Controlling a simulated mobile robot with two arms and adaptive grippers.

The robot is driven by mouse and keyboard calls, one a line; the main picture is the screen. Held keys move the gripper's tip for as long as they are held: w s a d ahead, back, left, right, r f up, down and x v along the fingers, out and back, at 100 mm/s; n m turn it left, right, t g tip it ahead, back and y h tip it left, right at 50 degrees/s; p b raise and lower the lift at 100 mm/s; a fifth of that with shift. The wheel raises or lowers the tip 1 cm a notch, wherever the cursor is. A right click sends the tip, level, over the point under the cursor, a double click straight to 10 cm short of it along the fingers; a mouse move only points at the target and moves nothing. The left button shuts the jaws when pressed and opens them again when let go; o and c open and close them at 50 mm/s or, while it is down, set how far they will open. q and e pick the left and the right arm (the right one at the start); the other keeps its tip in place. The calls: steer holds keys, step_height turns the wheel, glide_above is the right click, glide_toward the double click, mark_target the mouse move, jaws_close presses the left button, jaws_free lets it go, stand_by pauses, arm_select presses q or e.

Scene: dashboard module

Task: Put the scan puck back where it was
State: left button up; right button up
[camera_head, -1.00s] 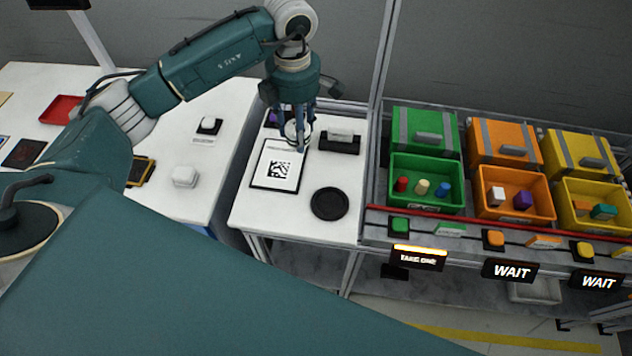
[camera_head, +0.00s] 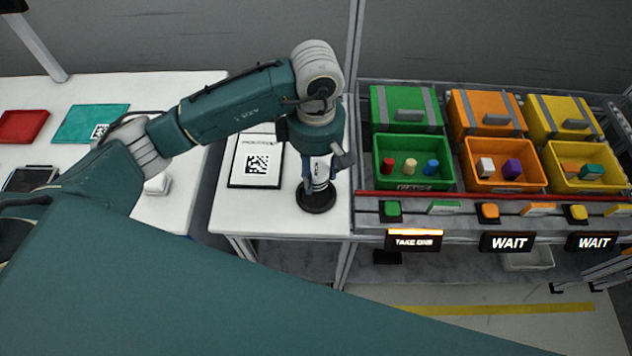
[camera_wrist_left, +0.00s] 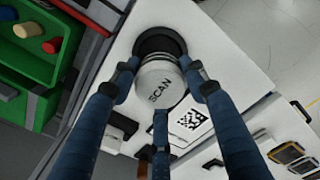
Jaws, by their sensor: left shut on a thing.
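The scan puck (camera_wrist_left: 160,84) is a round white and silver piece with "SCAN" on its top, held between the blue fingers of my left gripper (camera_wrist_left: 160,88). In the head view my left gripper (camera_head: 318,183) points down over the round black base (camera_head: 317,199), with the puck mostly hidden by the fingers. In the left wrist view the black base (camera_wrist_left: 158,38) shows partly behind the puck; I cannot tell whether the puck touches it. My right gripper is not in view.
A card with a square code (camera_head: 257,160) lies left of the black base on the white table. To the right stand a green bin (camera_head: 413,181), an orange bin (camera_head: 503,181) and a yellow bin (camera_head: 585,183) with small pieces. A sign reads "TAKE ONE" (camera_head: 414,240).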

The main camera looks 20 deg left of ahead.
mark_target(316, 195)
arm_select(q)
step_height(316, 195, down, 3)
steer(key=shift+r, duration=0.15)
step_height(316, 195, down, 3)
steer(key=shift+f+p, duration=0.2)
steer(key=shift+p, duration=0.45)
steer(key=shift+f, duration=0.15)
steer(key=shift+f+b, duration=0.2)
steer(key=shift+b, duration=0.1)
steer(key=o, duration=1.3)
steer(key=shift+c, duration=0.2)
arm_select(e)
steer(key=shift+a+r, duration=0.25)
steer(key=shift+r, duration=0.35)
arm_select(q)
steer(key=shift+r, duration=0.1)
